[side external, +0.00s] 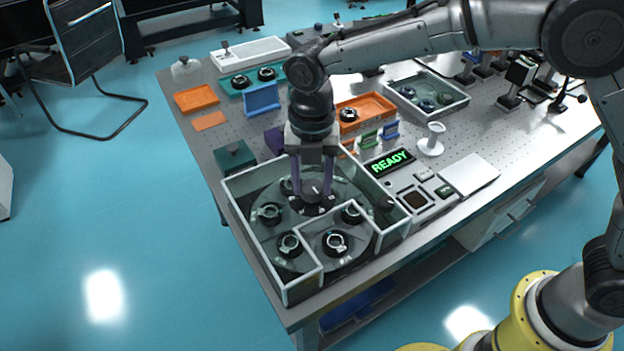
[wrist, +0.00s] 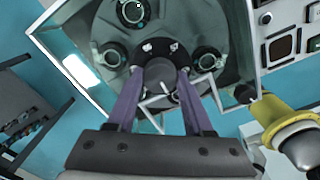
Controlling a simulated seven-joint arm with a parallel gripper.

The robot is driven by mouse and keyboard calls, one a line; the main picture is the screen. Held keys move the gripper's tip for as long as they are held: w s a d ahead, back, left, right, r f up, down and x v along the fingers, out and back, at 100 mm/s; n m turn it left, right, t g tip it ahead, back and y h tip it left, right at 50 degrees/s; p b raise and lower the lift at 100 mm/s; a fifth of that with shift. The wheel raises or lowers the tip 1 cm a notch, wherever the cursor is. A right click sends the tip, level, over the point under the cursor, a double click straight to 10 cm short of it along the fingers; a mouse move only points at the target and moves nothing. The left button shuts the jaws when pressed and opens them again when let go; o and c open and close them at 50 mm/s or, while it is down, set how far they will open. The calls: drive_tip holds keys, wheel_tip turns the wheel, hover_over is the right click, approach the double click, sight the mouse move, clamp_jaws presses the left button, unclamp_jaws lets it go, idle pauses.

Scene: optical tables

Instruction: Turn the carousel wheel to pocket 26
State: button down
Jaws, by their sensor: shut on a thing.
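The carousel wheel (side external: 289,226) is a grey disc lying flat inside a clear-walled box (side external: 287,290) at the table's front left corner. Several dark round pockets with ring-shaped pieces sit around it, one of them a pocket (side external: 336,242) at the front. It also shows in the wrist view (wrist: 172,25). My gripper (side external: 312,192) points down into the box, its two purple fingers shut on the dark central hub (wrist: 160,74) of the wheel. The hub carries a white pointer mark. I cannot read any pocket number. The fingers hide part of the wheel's far side.
A display (side external: 389,162) reads READY in green, right of the box. Beside it are a control panel with a dark square (side external: 415,200) and a white plate (side external: 468,175). A dark green block (side external: 235,158) and orange trays (side external: 196,98) stand behind. The box walls surround my fingers closely.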

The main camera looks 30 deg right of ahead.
drive_tip(key=shift+r, duration=0.15)
drive_tip(key=c, duration=0.5)
unclamp_jaws()
drive_tip(key=shift+o, duration=1.1)
wheel_tip(320, 180, up, 14)
drive_tip(key=shift+f, duration=0.2)
